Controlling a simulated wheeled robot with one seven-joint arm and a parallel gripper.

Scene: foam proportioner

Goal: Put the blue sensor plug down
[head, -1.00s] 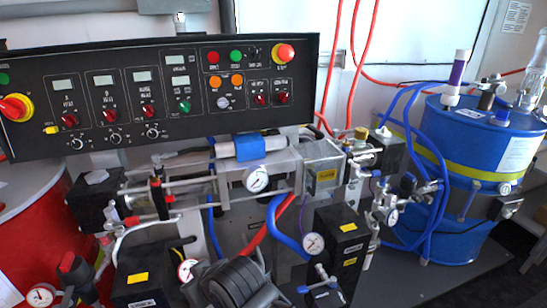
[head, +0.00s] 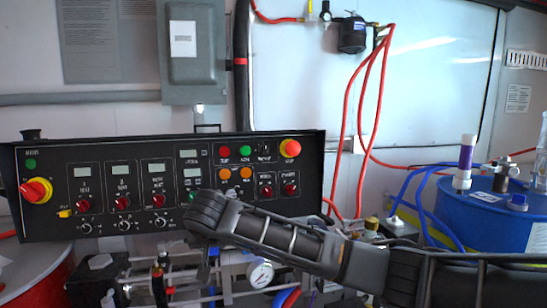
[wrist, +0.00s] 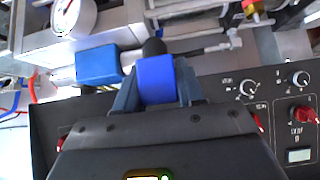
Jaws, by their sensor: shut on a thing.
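My gripper (wrist: 156,95) is shut on the blue sensor plug (wrist: 156,78), whose square blue body shows between the fingers in the wrist view. A short black cylindrical piece (wrist: 153,46) shows just beyond the plug; I cannot tell whether the two touch. A second blue block (wrist: 98,66) sits around a white cylinder, close beside the fingers. In the head view my arm reaches in from the right, with its end (head: 207,212) in front of the control panel's lower edge. The plug and fingers cannot be made out there.
The black control panel (head: 110,222) with knobs and displays stands right behind my arm. A round gauge (head: 261,273) and metal rods lie below it. Red hoses (head: 362,120) hang at the right, near a blue drum (head: 475,215). A red drum (head: 30,285) is at lower left.

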